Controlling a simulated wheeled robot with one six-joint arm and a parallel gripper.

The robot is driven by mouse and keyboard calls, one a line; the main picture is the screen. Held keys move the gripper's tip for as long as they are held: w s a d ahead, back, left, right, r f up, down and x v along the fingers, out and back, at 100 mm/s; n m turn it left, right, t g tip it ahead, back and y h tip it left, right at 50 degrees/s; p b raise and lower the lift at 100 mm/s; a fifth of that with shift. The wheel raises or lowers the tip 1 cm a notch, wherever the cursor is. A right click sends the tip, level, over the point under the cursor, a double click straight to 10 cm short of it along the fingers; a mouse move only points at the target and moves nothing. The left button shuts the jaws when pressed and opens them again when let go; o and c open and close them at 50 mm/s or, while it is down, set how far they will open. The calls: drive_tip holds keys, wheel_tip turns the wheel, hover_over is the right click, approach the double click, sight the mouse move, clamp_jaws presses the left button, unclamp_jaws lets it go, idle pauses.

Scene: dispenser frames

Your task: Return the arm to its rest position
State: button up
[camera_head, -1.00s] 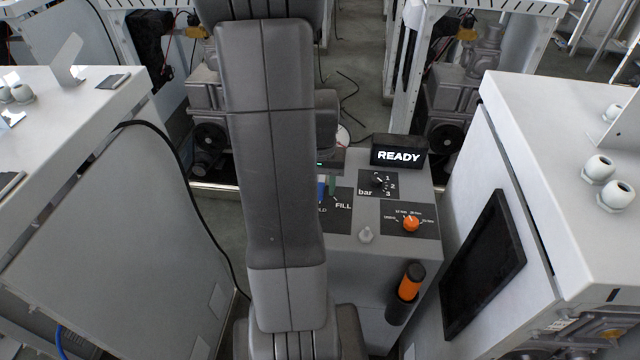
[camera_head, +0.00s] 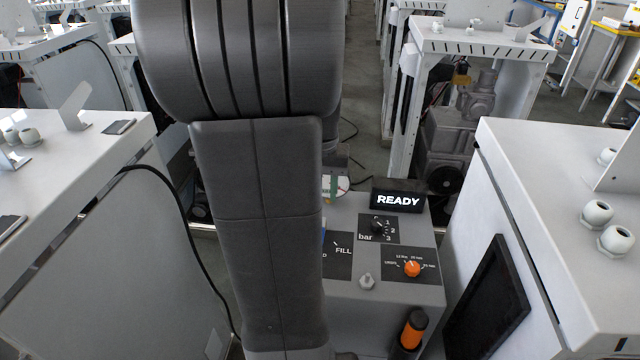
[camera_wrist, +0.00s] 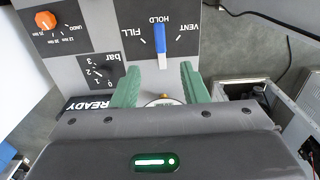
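My arm (camera_head: 265,220) rises through the middle of the head view and hides part of the dispenser panel. My gripper (camera_wrist: 160,82) shows in the wrist view with its two green fingers apart and nothing between them in their grip. Beyond the fingers is the grey dispenser box (camera_head: 345,290), upside down in the wrist view. Its blue lever (camera_wrist: 160,45) stands by the word HOLD, between FILL and VENT. A round gauge (camera_wrist: 163,100) is partly hidden behind my gripper body. In the head view the gripper is mostly hidden behind my arm.
The display (camera_head: 398,197) reads READY. The panel has a black bar knob (camera_head: 377,227) and an orange timer knob (camera_head: 411,269). An orange-and-black cylinder (camera_head: 411,332) is on the front. Pale cabinets stand close at left (camera_head: 80,240) and right (camera_head: 540,180).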

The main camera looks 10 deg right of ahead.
drive_tip(key=shift+r, duration=0.6)
drive_tip(key=shift+f, duration=0.15)
wheel_tip(320, 180, down, 14)
drive_tip(key=shift+r, duration=0.2)
idle(0.5)
